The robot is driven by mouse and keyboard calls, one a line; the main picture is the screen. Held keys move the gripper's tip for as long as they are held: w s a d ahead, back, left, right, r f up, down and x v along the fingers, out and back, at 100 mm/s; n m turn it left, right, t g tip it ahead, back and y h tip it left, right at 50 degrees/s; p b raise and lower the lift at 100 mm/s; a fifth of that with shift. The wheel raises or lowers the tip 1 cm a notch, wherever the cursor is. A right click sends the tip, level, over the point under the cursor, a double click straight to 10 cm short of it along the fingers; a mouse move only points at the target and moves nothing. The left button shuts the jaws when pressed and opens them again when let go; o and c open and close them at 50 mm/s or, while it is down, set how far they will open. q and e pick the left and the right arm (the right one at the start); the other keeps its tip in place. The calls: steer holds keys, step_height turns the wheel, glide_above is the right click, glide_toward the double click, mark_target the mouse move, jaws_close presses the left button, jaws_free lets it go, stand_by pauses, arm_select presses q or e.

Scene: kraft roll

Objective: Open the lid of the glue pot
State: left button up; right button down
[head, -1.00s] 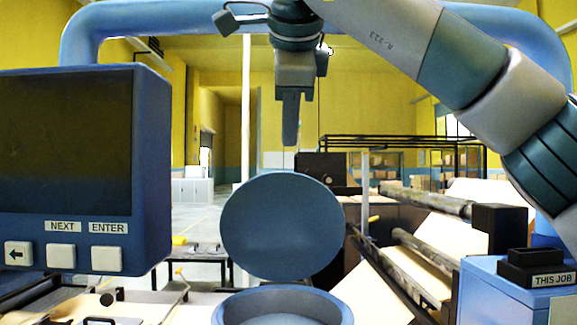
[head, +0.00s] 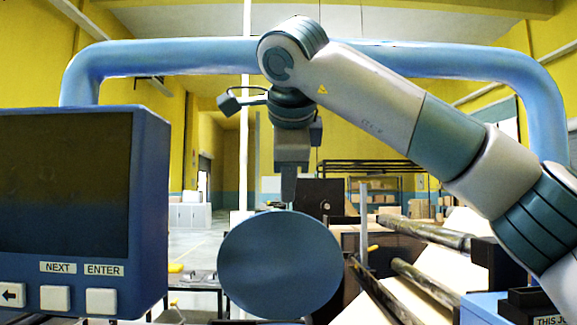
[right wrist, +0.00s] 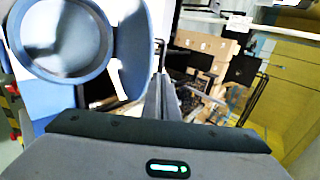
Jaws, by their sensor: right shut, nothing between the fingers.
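The glue pot's round blue lid (head: 280,265) stands raised, its broad face toward me in the head view. In the right wrist view the lid (right wrist: 133,45) stands upright at the side of the round blue pot (right wrist: 18,28), whose mouth is uncovered. The pot is out of the head view. My right gripper (head: 288,195) points down at the lid's top edge, with its fingertips seemingly hidden behind the lid. Its fingers (right wrist: 160,95) are shut and empty, beside the lid's outer side; I cannot tell whether they touch it. My left gripper is not in view.
A blue panel with a dark screen (head: 62,185) and NEXT and ENTER buttons stands at left. Rollers with kraft paper (head: 425,285) lie at right, near a dark holder labelled THIS JOB (head: 530,302).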

mark_target(287, 220)
steer(key=p+x, duration=0.1)
steer(key=x, duration=0.2)
steer(key=shift+w+f, duration=0.15)
steer(key=shift+w, duration=0.15)
steer(key=shift+w+f, duration=0.35)
steer(key=shift+f, duration=0.05)
steer(key=shift+w+r+p, duration=0.25)
steer(key=shift+w+p, duration=0.15)
steer(key=shift+p, duration=0.25)
steer(key=shift+w+p, duration=0.6)
steer(key=shift+w, duration=0.6)
steer(key=shift+s+r, duration=0.1)
steer(key=shift+r, duration=0.05)
